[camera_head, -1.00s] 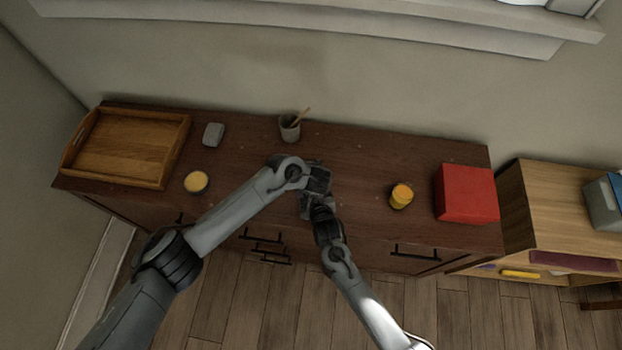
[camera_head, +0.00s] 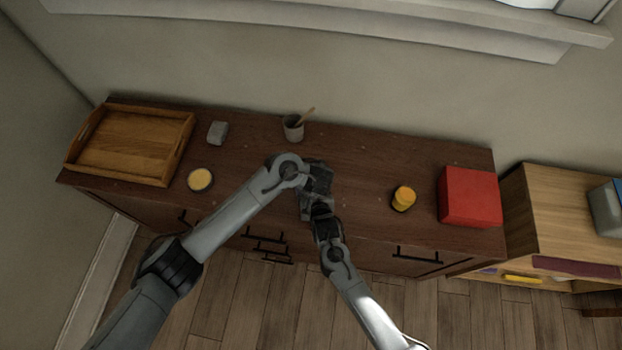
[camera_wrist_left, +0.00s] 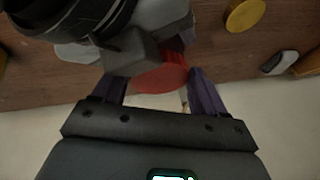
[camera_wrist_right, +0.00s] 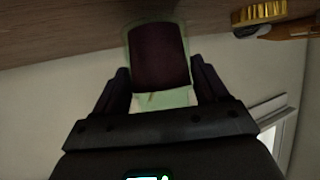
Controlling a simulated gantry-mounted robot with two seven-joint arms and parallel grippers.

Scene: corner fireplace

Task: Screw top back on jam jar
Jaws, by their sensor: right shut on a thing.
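The jam jar is clear glass with dark red jam (camera_wrist_right: 160,55), between my right gripper's fingers (camera_wrist_right: 158,88) in the right wrist view. My right gripper is shut on it. A round red lid (camera_wrist_left: 160,79) shows in the left wrist view, between my left gripper's fingers (camera_wrist_left: 160,88). Whether those fingers press on the lid or stand just clear of it is not plain. A little dark red shows behind the lid; how it sits on the jar is hidden. In the head view both grippers meet above the cabinet (camera_head: 318,188), and they hide jar and lid.
On the cabinet top (camera_head: 350,165) stand a wooden tray (camera_head: 181,166), a grey block (camera_head: 217,132), a round pale-yellow-topped item (camera_head: 200,180), a cup with a stick (camera_head: 292,133), a yellow-topped item (camera_head: 404,195) and a red box (camera_head: 470,197). Free surface lies around the grippers.

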